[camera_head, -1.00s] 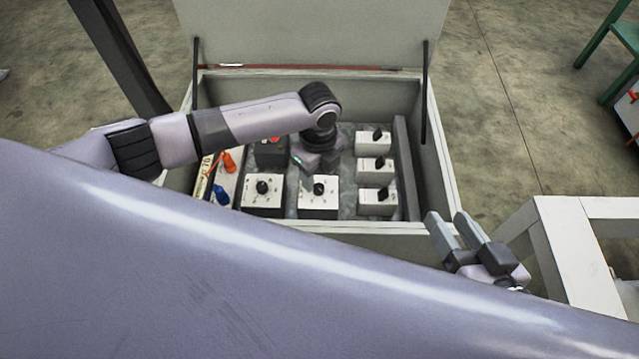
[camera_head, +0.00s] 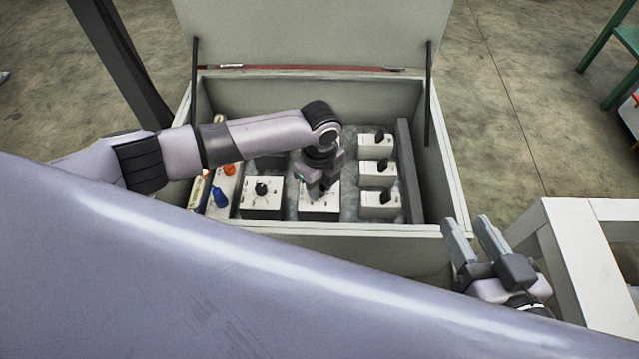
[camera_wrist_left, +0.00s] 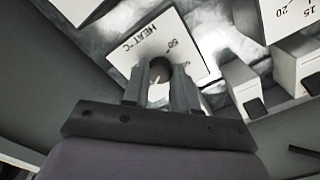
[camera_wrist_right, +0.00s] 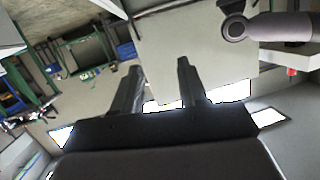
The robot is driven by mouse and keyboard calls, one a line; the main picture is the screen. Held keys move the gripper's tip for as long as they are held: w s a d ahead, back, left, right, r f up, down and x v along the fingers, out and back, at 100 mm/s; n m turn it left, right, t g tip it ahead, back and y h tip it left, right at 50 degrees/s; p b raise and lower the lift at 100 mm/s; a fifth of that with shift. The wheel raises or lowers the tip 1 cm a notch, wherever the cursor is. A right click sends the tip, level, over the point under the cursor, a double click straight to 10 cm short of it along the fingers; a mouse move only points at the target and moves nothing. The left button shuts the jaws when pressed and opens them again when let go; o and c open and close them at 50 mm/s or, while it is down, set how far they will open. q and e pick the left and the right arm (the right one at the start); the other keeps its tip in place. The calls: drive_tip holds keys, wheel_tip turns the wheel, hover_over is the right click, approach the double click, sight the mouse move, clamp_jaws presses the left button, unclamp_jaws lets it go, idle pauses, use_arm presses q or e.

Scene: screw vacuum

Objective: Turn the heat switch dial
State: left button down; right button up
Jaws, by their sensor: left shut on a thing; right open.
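The heat switch is a white box with a round black dial, in the front middle of the open grey case. Its white face (camera_head: 311,208) shows under my left gripper in the head view. In the left wrist view the face (camera_wrist_left: 150,45) reads "HEAT °C" and the black dial (camera_wrist_left: 160,68) sits between the fingers. My left gripper (camera_head: 318,192) points down and is shut on the dial; it also shows in the left wrist view (camera_wrist_left: 161,80). My right gripper (camera_head: 467,228) is open and empty outside the case's front right corner.
A similar dial box (camera_head: 261,205) stands left of the heat switch. Several white switch boxes (camera_head: 376,174) line the right side. Orange (camera_head: 229,170) and blue (camera_head: 221,197) connectors are at the left. The case's front wall (camera_head: 380,229) is close by. A white frame table (camera_head: 590,215) stands right.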

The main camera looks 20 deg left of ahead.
use_arm(q)
drive_tip(key=shift+r+p, duration=0.1)
drive_tip(key=shift+p, duration=0.2)
use_arm(e)
drive_tip(key=shift+a+r, duration=0.1)
drive_tip(key=shift+r, duration=0.1)
